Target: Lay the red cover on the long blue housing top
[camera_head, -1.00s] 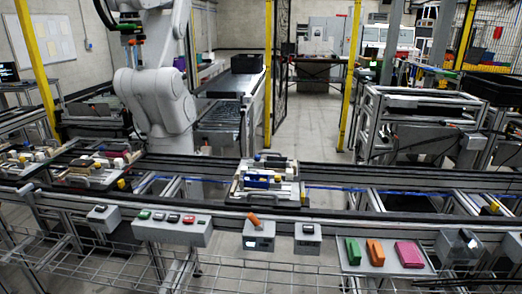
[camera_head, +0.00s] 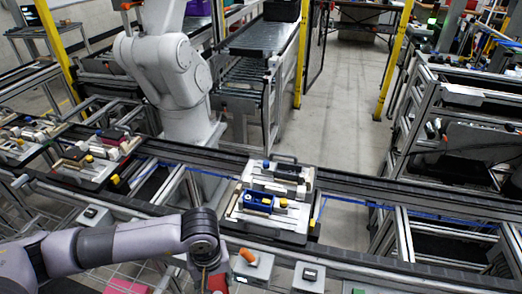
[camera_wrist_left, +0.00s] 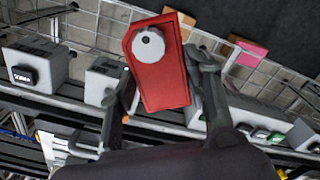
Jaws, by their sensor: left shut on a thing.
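The red cover (camera_wrist_left: 160,85), a flat plate with cut corners and a pale round disc near one end, is between the two fingers of my left gripper (camera_wrist_left: 165,75) in the left wrist view. The gripper is shut on it. In the head view only a small red patch of the cover (camera_head: 217,283) shows at the bottom edge, under my left wrist; the gripper is mostly hidden there. The long blue housing (camera_head: 258,203) lies in the pale pallet fixture (camera_head: 237,212) on the conveyor, above and right of my left wrist in the picture. My right gripper is not in view.
Grey button boxes (camera_head: 308,277) line the conveyor's front rail, one with an orange knob (camera_head: 247,255). A second loaded pallet (camera_head: 92,160) stands on the conveyor at left. A white robot arm (camera_head: 160,65) stands behind. The conveyor right of the fixture is clear.

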